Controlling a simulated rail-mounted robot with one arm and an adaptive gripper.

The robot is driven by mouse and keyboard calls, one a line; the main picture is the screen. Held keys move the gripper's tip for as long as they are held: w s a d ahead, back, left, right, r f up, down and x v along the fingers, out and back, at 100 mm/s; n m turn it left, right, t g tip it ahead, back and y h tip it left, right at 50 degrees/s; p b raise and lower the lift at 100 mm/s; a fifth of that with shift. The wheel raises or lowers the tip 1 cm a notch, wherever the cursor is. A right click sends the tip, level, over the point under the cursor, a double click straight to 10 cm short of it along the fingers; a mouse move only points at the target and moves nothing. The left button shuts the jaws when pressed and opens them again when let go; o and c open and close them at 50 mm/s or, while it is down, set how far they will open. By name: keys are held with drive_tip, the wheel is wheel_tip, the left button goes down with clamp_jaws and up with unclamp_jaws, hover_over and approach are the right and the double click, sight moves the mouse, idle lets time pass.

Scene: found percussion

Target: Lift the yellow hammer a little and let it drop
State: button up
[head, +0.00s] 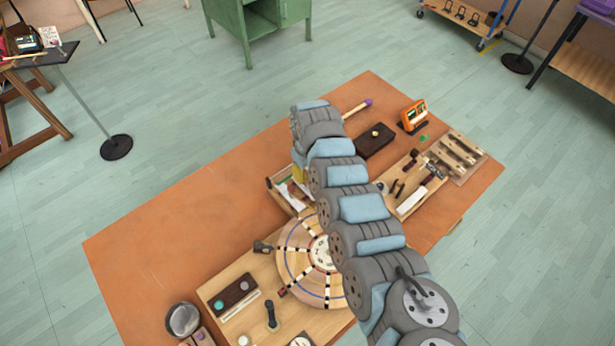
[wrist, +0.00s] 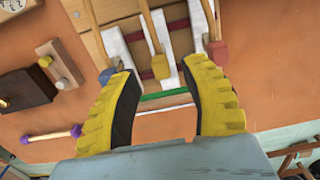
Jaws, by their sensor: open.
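The yellow hammer (wrist: 160,66) shows in the wrist view as a thin wooden stick with a yellow head. It hangs over white strips in a wooden frame (wrist: 91,44). In the head view my arm hides the hammers and most of the gripper.
A dark block (wrist: 27,90), a wooden piece with knobs (wrist: 60,65) and a purple-ended stick (wrist: 50,133) lie left of the frame in the wrist view. In the head view a round wooden disc (head: 297,262) and an orange device (head: 413,115) share the table (head: 170,235). Its left part is clear.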

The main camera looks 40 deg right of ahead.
drive_tip(key=shift+f, duration=1.35)
clamp_jaws()
